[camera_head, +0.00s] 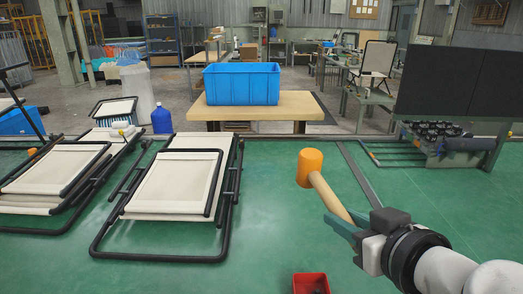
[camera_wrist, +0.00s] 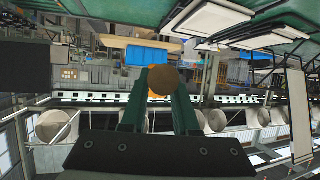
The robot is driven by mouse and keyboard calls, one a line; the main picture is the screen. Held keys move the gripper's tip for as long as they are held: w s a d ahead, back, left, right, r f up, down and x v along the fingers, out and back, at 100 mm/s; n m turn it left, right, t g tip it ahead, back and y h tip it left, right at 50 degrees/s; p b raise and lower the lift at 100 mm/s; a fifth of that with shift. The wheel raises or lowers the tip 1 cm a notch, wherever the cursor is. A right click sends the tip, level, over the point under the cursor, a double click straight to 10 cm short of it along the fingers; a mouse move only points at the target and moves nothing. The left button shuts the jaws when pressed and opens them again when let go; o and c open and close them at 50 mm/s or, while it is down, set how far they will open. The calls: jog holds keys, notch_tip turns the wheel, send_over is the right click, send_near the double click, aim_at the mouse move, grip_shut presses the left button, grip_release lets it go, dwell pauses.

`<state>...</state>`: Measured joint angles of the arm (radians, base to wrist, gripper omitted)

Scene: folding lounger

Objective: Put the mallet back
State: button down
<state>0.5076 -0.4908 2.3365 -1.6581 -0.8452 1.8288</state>
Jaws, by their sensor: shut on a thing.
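The mallet has an orange head (camera_head: 310,165) and a pale wooden handle (camera_head: 330,197). My gripper (camera_head: 350,224), with green fingers, is shut on the handle and holds the mallet in the air, head up and tilted to the left, over the green floor. In the wrist view the handle's round brown end (camera_wrist: 162,81) sits between the fingertips of my gripper (camera_wrist: 160,90). A little orange of the head shows behind it; the rest is hidden.
A blue bin (camera_head: 242,83) stands on a wooden table (camera_head: 300,104). Folded loungers (camera_head: 172,184) with black frames lie at left. A dark panel (camera_head: 459,82) stands at right. Green floor is clear in the middle.

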jog(key=w, duration=0.1)
jog(key=f, duration=0.1)
jog(key=w+m+h, duration=0.1)
jog(key=shift+w+d+f, duration=0.3)
jog(key=shift+w+f, duration=0.05)
jog(key=w+a+f+n+g+y, duration=0.1)
jog(key=w+a+f, duration=0.35)
jog(key=a, duration=0.55)
jog(key=w+a+f+n+y, duration=0.1)
jog(key=w+a+f, duration=0.2)
jog(key=a+f, duration=0.5)
jog(key=shift+s+a+f+m+h, duration=0.5)
jog(key=shift+s+a+f, duration=0.8)
jog(key=shift+f, duration=2.75)
jog(key=shift+s+a+f+m+h, duration=0.5)
jog(key=shift+s+a+f, duration=0.8)
jog(key=shift+f, duration=2.7)
jog(key=shift+s+a+f+m+h, duration=0.45)
jog(key=shift+s+a+f, duration=0.85)
jog(key=shift+f, duration=2.75)
jog(key=shift+w+a+f, duration=0.15)
jog(key=shift+f, duration=0.3)
jog(key=shift+w+a+f, duration=0.1)
jog(key=shift+f, duration=0.3)
jog(key=c, duration=0.6)
grip_release()
